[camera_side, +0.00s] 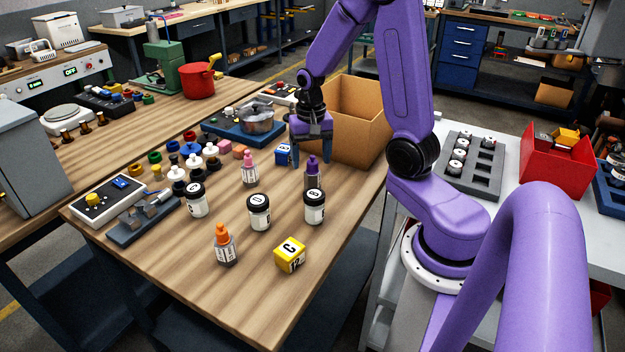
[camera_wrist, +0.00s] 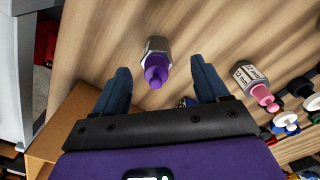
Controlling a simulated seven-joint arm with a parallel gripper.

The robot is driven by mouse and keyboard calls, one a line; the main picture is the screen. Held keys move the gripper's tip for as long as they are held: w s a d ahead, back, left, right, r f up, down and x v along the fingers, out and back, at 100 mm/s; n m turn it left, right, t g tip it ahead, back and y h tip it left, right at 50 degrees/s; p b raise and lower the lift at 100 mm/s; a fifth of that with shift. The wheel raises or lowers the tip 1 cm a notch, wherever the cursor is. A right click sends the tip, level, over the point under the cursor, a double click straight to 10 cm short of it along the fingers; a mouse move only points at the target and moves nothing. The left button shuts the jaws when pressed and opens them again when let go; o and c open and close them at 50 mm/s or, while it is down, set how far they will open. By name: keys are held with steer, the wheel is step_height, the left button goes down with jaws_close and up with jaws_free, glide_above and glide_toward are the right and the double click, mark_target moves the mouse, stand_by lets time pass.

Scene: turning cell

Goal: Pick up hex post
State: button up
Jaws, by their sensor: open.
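A hex post with a grey six-sided body and a purple top (camera_side: 313,172) stands upright near the table's right edge. In the wrist view this purple-topped hex post (camera_wrist: 156,60) shows between the fingertips, its body just past them. My gripper (camera_side: 310,155) is open and empty, pointing down just above and behind the post; its blue fingers also show in the wrist view (camera_wrist: 160,68). I see no contact with the post. Similar posts stand apart: one with a pink top (camera_side: 249,168) and one with an orange top (camera_side: 223,246).
A blue cube (camera_side: 284,154) sits close to my left finger. A black-lidded jar (camera_side: 314,207) stands just in front of the purple post; another (camera_side: 259,212) is left of it. A cardboard box (camera_side: 350,130) stands behind right.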

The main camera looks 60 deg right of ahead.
mark_target(312, 176)
steer(key=f, duration=0.2)
steer(key=d+f, duration=0.1)
steer(key=f, duration=0.1)
steer(key=shift+f, duration=0.6)
steer(key=shift+w, duration=0.1)
jaws_close()
